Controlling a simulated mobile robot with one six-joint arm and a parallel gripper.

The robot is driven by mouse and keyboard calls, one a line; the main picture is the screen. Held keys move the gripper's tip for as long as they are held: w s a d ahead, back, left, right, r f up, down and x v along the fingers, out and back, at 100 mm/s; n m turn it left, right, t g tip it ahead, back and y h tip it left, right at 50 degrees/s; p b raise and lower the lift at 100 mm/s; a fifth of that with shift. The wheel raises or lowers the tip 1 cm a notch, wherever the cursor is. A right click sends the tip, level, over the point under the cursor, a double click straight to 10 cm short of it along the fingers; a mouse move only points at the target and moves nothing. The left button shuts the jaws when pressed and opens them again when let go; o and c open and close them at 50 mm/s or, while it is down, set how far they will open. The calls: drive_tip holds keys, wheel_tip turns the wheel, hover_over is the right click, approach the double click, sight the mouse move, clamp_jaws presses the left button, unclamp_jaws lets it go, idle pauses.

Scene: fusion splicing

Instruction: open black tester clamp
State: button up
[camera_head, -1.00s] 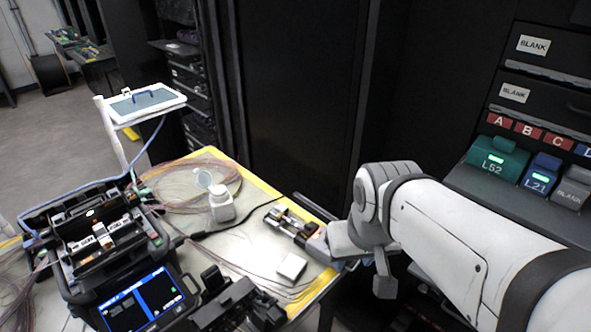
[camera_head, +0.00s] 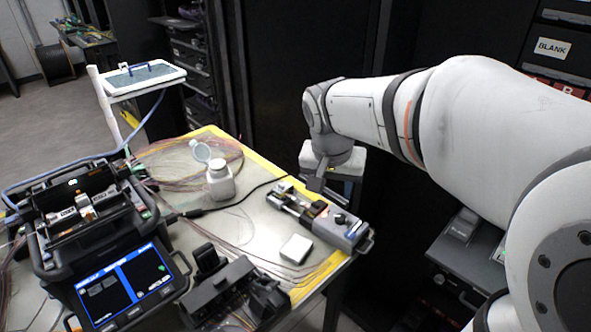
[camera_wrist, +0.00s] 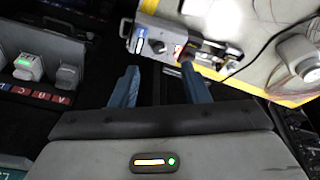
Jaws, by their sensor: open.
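The tester (camera_head: 352,229) is a grey box with black parts near the table's right edge. What looks like its black clamp (camera_head: 313,211) is a dark block in the middle of the device; I cannot tell whether it is shut. In the wrist view the tester (camera_wrist: 150,38) lies at the top, beyond the fingertips. My gripper (camera_wrist: 160,80) is open and empty, its two blue-grey fingers spread. In the head view my gripper (camera_head: 318,184) hangs above and behind the tester, apart from it; its fingers are hard to make out.
A fusion splicer (camera_head: 105,235) with a lit screen stands left. A white bottle (camera_head: 221,181) with its lid open, a small white box (camera_head: 296,248) and a black device (camera_head: 220,288) share the table (camera_head: 240,225). Loose fibres and a black cable lie there.

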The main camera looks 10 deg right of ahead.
sight(316, 204)
drive_tip(key=w+f+m+b, duration=0.1)
drive_tip(key=w+f+b, duration=0.2)
drive_tip(key=w+f, duration=0.1)
drive_tip(key=w+f+m+h+b, duration=0.1)
drive_tip(key=w+f+m+b, duration=0.1)
drive_tip(key=w+f, duration=0.3)
drive_tip(key=w+f+m+b, duration=0.1)
drive_tip(key=w+f+b, duration=0.2)
drive_tip(key=w+f, duration=0.2)
drive_tip(key=shift+w+a+f+m+h+b, duration=0.1)
drive_tip(key=shift+f+m+h+b, duration=0.1)
drive_tip(key=shift+f, duration=0.65)
drive_tip(key=shift+w+a+f+m+h+b, duration=0.1)
drive_tip(key=shift+f+h+b, duration=0.1)
drive_tip(key=shift+f, duration=0.6)
drive_tip(key=shift+c, duration=0.2)
drive_tip(key=shift+r, duration=0.1)
clamp_jaws()
